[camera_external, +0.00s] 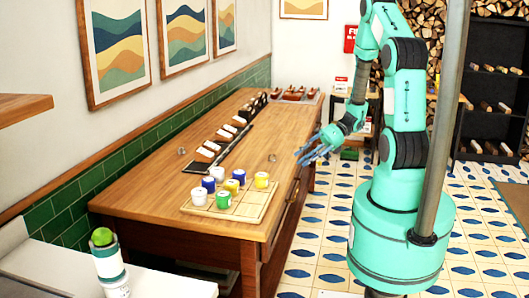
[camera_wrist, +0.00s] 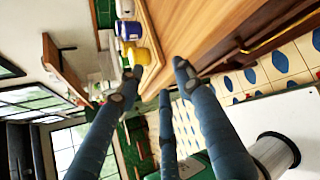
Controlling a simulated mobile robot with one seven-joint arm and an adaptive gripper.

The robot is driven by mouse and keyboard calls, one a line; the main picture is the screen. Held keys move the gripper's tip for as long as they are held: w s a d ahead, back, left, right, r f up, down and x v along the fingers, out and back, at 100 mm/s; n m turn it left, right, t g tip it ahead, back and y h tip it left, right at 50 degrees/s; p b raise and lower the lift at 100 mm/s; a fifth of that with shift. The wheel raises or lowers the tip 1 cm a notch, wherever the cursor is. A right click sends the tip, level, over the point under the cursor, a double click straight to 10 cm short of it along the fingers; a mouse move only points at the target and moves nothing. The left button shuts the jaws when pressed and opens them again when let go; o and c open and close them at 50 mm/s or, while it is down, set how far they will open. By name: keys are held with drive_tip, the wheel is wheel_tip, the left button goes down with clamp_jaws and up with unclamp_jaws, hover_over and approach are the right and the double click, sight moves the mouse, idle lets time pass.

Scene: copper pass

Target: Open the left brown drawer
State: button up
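The brown wooden counter (camera_external: 225,219) has drawers in its right side. One drawer front (camera_external: 293,193) with a dark handle sits below the top edge and looks closed. The near end of that side is steeply foreshortened, so I cannot tell its drawers apart clearly. My gripper (camera_external: 312,153) is open and empty, with its blue fingers spread, beside and above the counter's right edge. In the wrist view my gripper (camera_wrist: 155,80) shows three separated fingers with nothing between them. A brass bar handle (camera_wrist: 282,30) on the counter front appears at the upper right, apart from the fingers.
A wooden board (camera_external: 240,208) with several colored pots stands on the counter's near end. A yellow pot (camera_wrist: 136,56) shows near its edge in the wrist view. Tiled floor (camera_external: 308,243) is clear between counter and my base.

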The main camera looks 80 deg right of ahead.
drive_tip(key=s+d+f+m+t+h, duration=0.3)
drive_tip(key=s+d+f+m+h, duration=0.1)
drive_tip(key=f+m, duration=0.4)
drive_tip(key=s+d+f+m+t+h, duration=0.3)
drive_tip(key=s+d+f+m+h, duration=0.1)
drive_tip(key=s+d+f+m, duration=0.3)
wheel_tip(320, 180, down, 2)
drive_tip(key=shift+s+d+f+m, duration=0.1)
drive_tip(key=shift+s+d+m, duration=0.35)
drive_tip(key=shift+m, duration=0.75)
drive_tip(key=shift+a+b, duration=0.15)
drive_tip(key=shift+b, duration=0.15)
drive_tip(key=b+x, duration=0.2)
drive_tip(key=x, duration=1.1)
drive_tip(key=shift+w, duration=0.3)
clamp_jaws()
